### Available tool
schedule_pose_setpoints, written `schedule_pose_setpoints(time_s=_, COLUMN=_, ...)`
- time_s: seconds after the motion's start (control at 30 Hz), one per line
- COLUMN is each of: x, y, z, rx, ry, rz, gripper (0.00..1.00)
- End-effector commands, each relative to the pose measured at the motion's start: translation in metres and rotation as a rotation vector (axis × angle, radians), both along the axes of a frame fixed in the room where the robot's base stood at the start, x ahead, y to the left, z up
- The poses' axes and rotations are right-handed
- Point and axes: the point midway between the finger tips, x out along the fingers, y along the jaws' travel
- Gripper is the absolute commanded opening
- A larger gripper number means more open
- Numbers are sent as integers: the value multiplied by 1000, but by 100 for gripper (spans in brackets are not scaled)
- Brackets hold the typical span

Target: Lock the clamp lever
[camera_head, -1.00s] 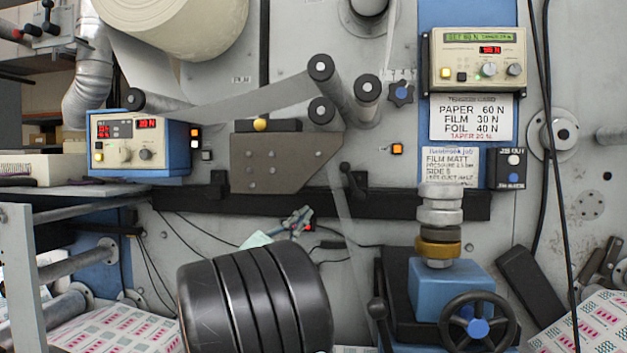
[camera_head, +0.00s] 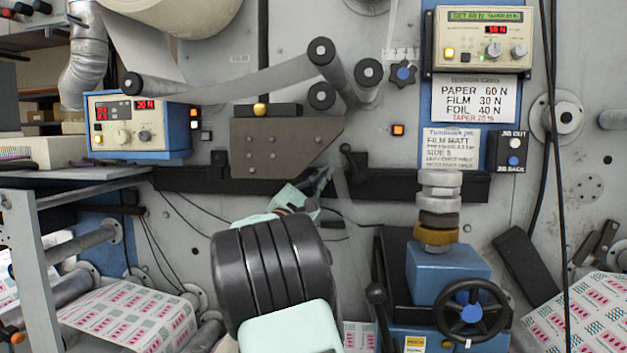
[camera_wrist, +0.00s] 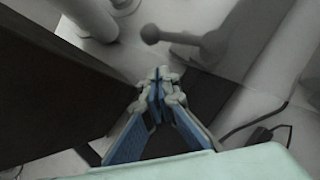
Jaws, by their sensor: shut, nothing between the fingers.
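A black lever with a ball knob (camera_head: 346,150) stands at the rail, just right of the brown bracket plate, tilted with its knob up and to the left. The wrist view shows a ball-ended lever (camera_wrist: 178,38) beyond my fingertips, joined to a round post. I take it to be the same lever. My gripper (camera_head: 324,178) is below and left of the knob. In the wrist view my gripper (camera_wrist: 158,80) has its fingertips together, with nothing between them and a visible gap to the lever. My arm hides part of the area below the rail.
The brown bracket plate (camera_head: 280,148) is close to my gripper's left, above the black rail (camera_head: 420,186). A blue unit with a handwheel (camera_head: 470,308) and another ball-ended lever (camera_head: 376,293) stands at lower right. Thin cables (camera_head: 345,217) hang behind my gripper.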

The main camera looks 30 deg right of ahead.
Motion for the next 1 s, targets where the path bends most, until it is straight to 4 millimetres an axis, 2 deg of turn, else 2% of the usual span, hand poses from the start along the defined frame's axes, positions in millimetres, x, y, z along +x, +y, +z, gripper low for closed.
schedule_pose_setpoints(time_s=0.03, x=-4, y=-6, z=12, rx=0, ry=-2, rz=-1, gripper=0)
schedule_pose_setpoints(time_s=0.23, x=-10, y=-18, z=26, rx=2, ry=-2, rz=0, gripper=0)
schedule_pose_setpoints(time_s=1.0, x=-13, y=-22, z=30, rx=0, ry=-2, rz=0, gripper=0)
